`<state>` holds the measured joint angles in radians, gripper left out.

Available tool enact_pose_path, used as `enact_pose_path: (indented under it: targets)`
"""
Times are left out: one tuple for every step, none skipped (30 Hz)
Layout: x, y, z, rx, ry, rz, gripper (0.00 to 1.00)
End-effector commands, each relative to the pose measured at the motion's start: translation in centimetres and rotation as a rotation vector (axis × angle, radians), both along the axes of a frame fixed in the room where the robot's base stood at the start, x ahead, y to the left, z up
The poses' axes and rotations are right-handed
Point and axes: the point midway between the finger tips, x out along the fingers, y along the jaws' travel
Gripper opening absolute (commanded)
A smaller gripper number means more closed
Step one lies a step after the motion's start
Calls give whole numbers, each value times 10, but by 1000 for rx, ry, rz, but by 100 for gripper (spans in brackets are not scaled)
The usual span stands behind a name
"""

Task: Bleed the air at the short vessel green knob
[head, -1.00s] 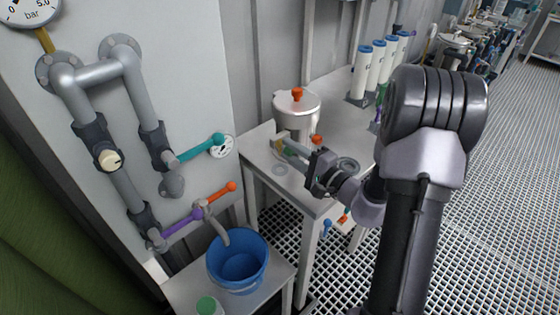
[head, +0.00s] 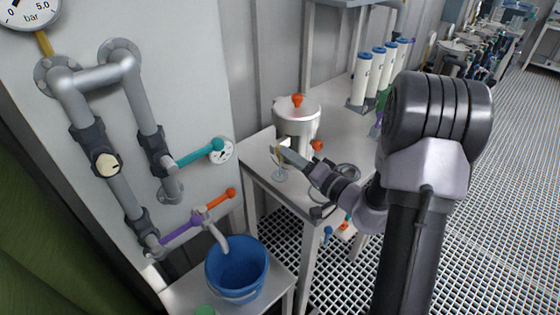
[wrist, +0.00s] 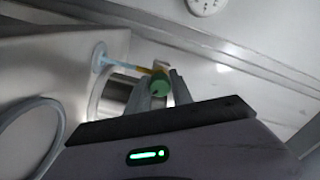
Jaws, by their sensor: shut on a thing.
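The short vessel (head: 297,125) is a silver pot with an orange knob on top, standing on the bench. My gripper (head: 283,154) is in front of it, low over the bench. In the wrist view my gripper (wrist: 161,92) has its two fingers closed on the green knob (wrist: 160,88), one finger on each side. A yellow stem (wrist: 145,69) and a pale blue tube (wrist: 115,60) run left from the knob. In the head view the fingers hide most of the knob.
A second orange knob (head: 317,145) is close behind my gripper. A small clear dish (head: 279,175) is below it at the bench edge. Several white cylinders with blue caps (head: 361,78) stand farther back. A blue bucket (head: 237,268) is at the lower left.

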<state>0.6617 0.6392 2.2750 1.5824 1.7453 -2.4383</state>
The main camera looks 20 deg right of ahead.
Motion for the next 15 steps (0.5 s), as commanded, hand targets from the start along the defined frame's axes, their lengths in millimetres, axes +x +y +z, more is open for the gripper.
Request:
enact_pose_path:
  targets:
    - [0, 0, 0, 22, 8, 0, 0]
    - [0, 0, 1, 65, 24, 0, 0]
    - [0, 0, 1, 146, 53, 0, 0]
    - [0, 0, 1, 206, 75, 0, 0]
    - [0, 0, 1, 259, 95, 0, 0]
    - [0, 0, 1, 315, 116, 0, 0]
    - [0, 0, 1, 346, 127, 0, 0]
    - [0, 0, 1, 382, 140, 0, 0]
    - [0, 0, 2, 453, 166, 0, 0]
    - [0, 0, 3, 515, 187, 1, 0]
    - [0, 0, 3, 574, 209, 1, 0]
    - [0, 0, 3, 643, 235, 0, 0]
    - [0, 0, 2, 681, 249, 0, 0]
    - [0, 0, 2, 714, 261, 0, 0]
    - [0, 0, 3, 775, 283, 0, 0]
